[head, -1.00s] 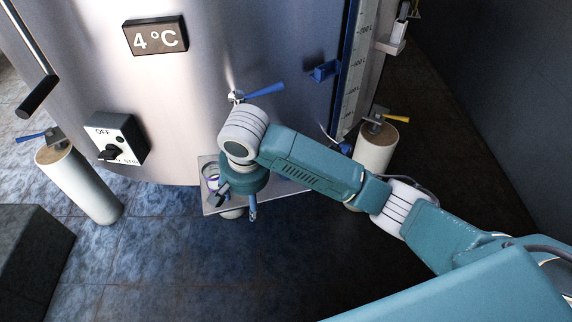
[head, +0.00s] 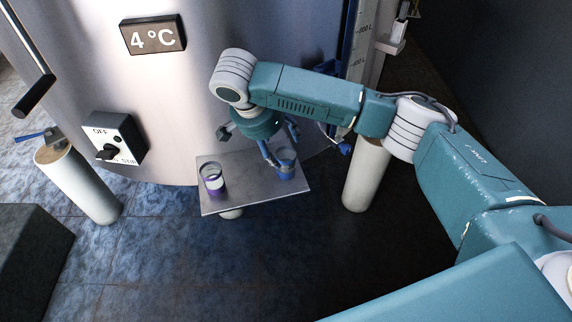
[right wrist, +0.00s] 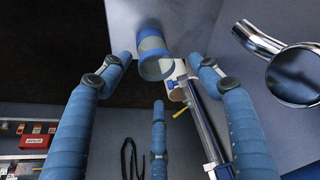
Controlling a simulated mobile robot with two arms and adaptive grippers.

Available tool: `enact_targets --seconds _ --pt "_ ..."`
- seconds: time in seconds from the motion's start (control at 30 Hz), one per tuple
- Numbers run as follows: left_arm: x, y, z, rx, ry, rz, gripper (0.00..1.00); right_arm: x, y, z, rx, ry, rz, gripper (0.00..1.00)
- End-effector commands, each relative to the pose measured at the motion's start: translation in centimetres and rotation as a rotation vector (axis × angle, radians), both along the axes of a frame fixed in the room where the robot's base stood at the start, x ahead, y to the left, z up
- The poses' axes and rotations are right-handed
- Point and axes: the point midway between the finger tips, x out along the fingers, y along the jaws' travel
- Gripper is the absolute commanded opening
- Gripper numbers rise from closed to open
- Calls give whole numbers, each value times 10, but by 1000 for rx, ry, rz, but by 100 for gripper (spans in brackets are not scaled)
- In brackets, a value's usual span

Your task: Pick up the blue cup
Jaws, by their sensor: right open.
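The blue cup (head: 285,165) stands upright near the right edge of a small metal shelf in the head view. In the right wrist view the blue cup (right wrist: 153,55), with a paler band, shows between the two upper fingertips. My right gripper (head: 279,150) is open beside the cup, its blue fingers partly covering it from the left and above. In the right wrist view the fingers of my right gripper (right wrist: 160,66) are spread, with gaps to the cup; contact is not visible. My left gripper is not in view.
A purple-banded cup (head: 214,181) stands at the left of the metal shelf (head: 245,190). The steel tank (head: 190,100) rises close behind. Pale posts stand at left (head: 82,185) and right (head: 366,178). The shelf's middle is bare.

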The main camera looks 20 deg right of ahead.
Motion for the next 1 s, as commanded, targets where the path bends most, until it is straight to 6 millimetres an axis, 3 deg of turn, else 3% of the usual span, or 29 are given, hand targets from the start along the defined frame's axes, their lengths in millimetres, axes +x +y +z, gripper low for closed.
enact_targets --seconds 0.33,0.63,0.83,1.0 --pt "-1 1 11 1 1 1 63 3 -18 -42 -2 2 -1 63" --pt "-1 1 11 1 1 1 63 5 -19 -48 0 1 0 63" --pt "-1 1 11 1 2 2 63 5 -19 -48 0 0 1 26" --pt "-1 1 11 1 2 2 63 5 -19 -48 -1 0 1 25"
